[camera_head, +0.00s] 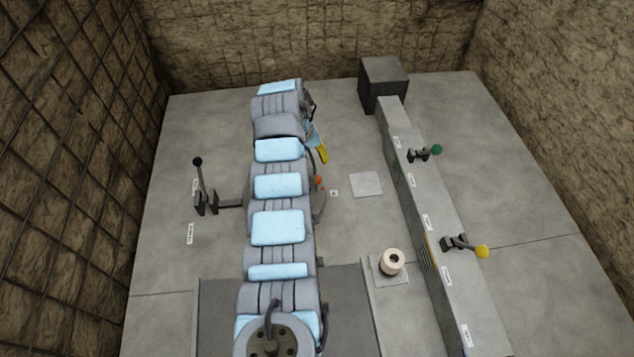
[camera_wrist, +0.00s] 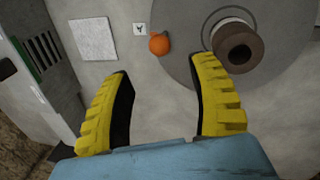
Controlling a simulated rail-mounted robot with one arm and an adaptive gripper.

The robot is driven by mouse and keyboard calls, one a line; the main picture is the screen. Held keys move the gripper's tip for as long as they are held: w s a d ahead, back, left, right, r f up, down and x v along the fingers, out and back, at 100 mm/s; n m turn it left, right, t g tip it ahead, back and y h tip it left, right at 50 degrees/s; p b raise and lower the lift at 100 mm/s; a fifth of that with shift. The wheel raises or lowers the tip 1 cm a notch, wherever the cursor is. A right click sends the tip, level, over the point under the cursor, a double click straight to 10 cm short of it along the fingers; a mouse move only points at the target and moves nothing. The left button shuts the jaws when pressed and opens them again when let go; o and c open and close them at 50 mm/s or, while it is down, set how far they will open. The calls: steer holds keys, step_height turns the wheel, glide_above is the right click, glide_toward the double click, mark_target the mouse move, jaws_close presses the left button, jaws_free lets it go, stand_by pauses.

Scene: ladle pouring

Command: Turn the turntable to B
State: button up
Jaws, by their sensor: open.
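The turntable is a grey disc (camera_wrist: 203,95) in the wrist view; in the head view my arm hides most of it. A round orange knob (camera_wrist: 159,44) is at its left rim, and it also shows in the head view (camera_head: 318,180). A brown cylindrical vessel (camera_wrist: 237,46) with a pale rim stands on the disc. A small white tag (camera_wrist: 140,29) with a dark mark lies left of the knob; I cannot read it surely. My gripper (camera_wrist: 163,70) is open and empty, its yellow fingers apart, with the knob visible beyond the gap between them.
A pale square plate (camera_head: 366,185) lies on the floor. A long grey rail block (camera_head: 425,215) with a green-knob lever (camera_head: 436,150) and a yellow-knob lever (camera_head: 481,252) runs along the right. A cream cylinder (camera_head: 392,262) stands beside it. A black-knob lever (camera_head: 198,180) is at the left.

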mark_target(316, 177)
steer(key=f+b, duration=0.1)
steer(key=f, duration=0.2)
steer(key=d+f+b, duration=0.1)
steer(key=f+b, duration=0.1)
steer(key=f, duration=0.1)
steer(key=f+b, duration=0.1)
steer(key=f, duration=0.2)
steer(key=shift+w+d+f+b, duration=0.3)
steer(key=shift+w+d+b, duration=0.05)
jaws_close()
